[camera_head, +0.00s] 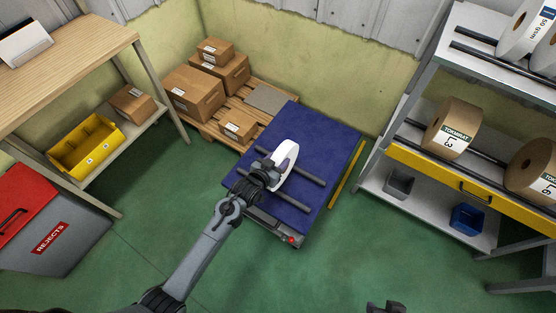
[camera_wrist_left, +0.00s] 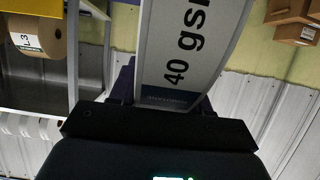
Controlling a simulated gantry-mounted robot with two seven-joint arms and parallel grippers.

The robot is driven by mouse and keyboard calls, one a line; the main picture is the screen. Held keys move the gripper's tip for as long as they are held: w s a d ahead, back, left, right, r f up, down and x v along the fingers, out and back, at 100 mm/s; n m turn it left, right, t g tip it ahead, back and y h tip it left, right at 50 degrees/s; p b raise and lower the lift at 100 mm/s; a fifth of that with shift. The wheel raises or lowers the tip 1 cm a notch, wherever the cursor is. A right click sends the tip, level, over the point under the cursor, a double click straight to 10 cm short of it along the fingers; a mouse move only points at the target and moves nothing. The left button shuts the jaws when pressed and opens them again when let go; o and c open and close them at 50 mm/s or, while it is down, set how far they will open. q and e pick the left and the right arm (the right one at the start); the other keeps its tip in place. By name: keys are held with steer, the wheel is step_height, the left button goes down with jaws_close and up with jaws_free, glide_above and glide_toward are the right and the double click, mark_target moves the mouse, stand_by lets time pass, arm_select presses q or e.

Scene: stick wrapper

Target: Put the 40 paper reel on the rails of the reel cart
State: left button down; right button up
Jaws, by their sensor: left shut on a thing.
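The white 40 gsm paper reel (camera_head: 288,158) is over the blue reel cart (camera_head: 318,135) and its dark rails (camera_head: 308,173). Whether it touches the rails cannot be told. My left gripper (camera_head: 272,168) is shut on the reel and hides part of its near side. In the left wrist view the reel (camera_wrist_left: 185,45) shows its "40 gsm" label right in front of the gripper. A dark piece at the bottom edge of the head view looks like my right gripper (camera_head: 385,307); its fingers cannot be made out.
A rack (camera_head: 377,165) on the right holds brown and white reels, a grey bin and a blue bin (camera_head: 467,217). A pallet (camera_head: 208,128) with boxes stands behind the cart. A bench with a yellow bin (camera_head: 87,147) and a red-lidded rejects bin (camera_head: 50,235) are left. Green floor is clear in front.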

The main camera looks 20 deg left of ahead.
arm_select(q)
steer(key=shift+f, duration=0.25)
steer(key=shift+c, duration=2.4)
jaws_free()
steer(key=shift+w, duration=0.1)
steer(key=shift+o, duration=0.2)
steer(key=shift+f, duration=0.35)
steer(key=shift+v, duration=0.85)
steer(key=p+v, duration=0.3)
steer(key=v, duration=0.6)
steer(key=shift+r+p, duration=0.3)
